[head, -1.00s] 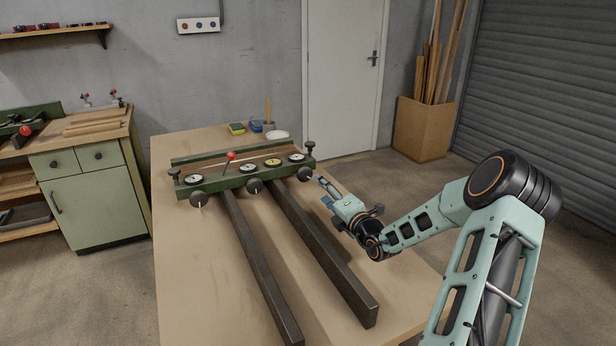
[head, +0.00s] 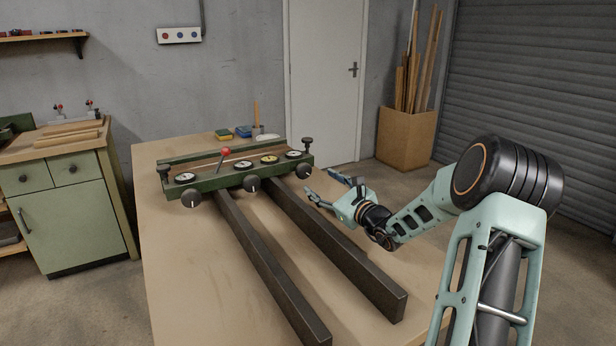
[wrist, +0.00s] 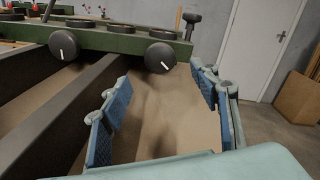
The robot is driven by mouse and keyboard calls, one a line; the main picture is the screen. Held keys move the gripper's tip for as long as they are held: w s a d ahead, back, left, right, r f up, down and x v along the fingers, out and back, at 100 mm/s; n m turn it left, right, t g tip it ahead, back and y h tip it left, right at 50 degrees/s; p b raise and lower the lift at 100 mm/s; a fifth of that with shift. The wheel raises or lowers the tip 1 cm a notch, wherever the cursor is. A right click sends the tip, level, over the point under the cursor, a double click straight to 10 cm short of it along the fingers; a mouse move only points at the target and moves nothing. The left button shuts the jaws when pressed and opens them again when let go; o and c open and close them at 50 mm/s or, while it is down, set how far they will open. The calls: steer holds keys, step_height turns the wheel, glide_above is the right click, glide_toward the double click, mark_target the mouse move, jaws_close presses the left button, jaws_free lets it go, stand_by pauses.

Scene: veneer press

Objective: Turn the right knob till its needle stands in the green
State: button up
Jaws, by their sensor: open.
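The right knob (head: 303,171) is a round black knob with a white line, on the front right of the green press bar. It also shows in the wrist view (wrist: 160,57), its line slanting down to the right. The right dial (head: 293,154) is white-faced and sits on the bar above that knob; its needle is too small to read. My gripper (head: 320,183) is open and empty, in front and to the right of the knob, apart from it. In the wrist view my gripper's blue-padded fingers (wrist: 163,108) are spread wide, with the knob beyond them.
The middle knob (head: 252,184) and left knob (head: 190,197) sit along the same bar. A red-tipped lever (head: 225,153) stands up behind. Two dark beams (head: 345,255) run forward from the press. The bench (head: 185,270) is clear on both sides of them.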

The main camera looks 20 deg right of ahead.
mark_target(305, 173)
steer(key=x, duration=0.8)
steer(key=shift+w+a, duration=0.1)
steer(key=shift+w, duration=0.3)
steer(key=c, duration=1.2)
steer(key=shift+o, duration=0.2)
steer(key=shift+m, duration=0.4)
steer(key=m+p, duration=0.3)
steer(key=m, duration=0.2)
steer(key=shift+r+m+p, duration=0.15)
steer(key=shift+m+p, duration=0.15)
steer(key=shift+p, duration=0.05)
steer(key=shift+m+p, duration=1.5)
steer(key=shift+m, duration=0.8)
steer(key=shift+f, duration=0.25)
